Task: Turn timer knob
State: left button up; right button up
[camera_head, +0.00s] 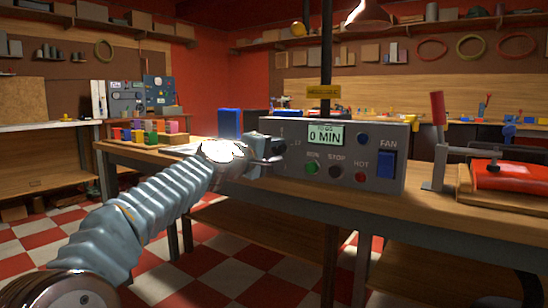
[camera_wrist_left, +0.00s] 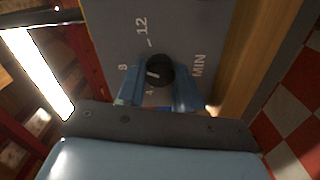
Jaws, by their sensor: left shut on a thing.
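The timer knob (camera_wrist_left: 160,70) is a round black dial with a pale pointer line. It shows in the left wrist view on a grey panel with the marks 12, 8, 4 and MIN around it. My left gripper (camera_wrist_left: 158,88) has its blue fingers on both sides of the knob and is shut on it. In the head view my left gripper (camera_head: 262,158) is at the left end of the grey control box (camera_head: 348,181) and hides the knob. The box's display (camera_head: 325,134) reads 0 MIN. My right gripper is not in view.
The box has RUN, STOP and HOT lights or buttons and a blue FAN switch (camera_head: 386,164). It stands on a wooden workbench (camera_head: 300,195). A red-handled press (camera_head: 500,175) is to the right, and small coloured blocks (camera_head: 150,133) are to the left.

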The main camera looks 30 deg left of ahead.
pick_arm(q)
jog(key=m, duration=0.1)
jog(key=m+b, duration=0.1)
jog(key=m, duration=0.1)
jog(key=m+b, duration=0.1)
jog(key=shift+f+m, duration=0.3)
jog(key=shift+m, duration=0.1)
jog(key=m+b, duration=0.2)
jog(key=m, duration=0.2)
jog(key=shift+m+b, duration=0.3)
jog(key=shift+b, duration=0.05)
jog(key=o, duration=1)
jog(key=shift+r, duration=0.1)
jog(key=shift+o, duration=0.2)
jog(key=s+a+b, duration=0.1)
jog(key=s+b, duration=0.1)
jog(key=s, duration=1.1)
jog(key=shift+s, duration=0.4)
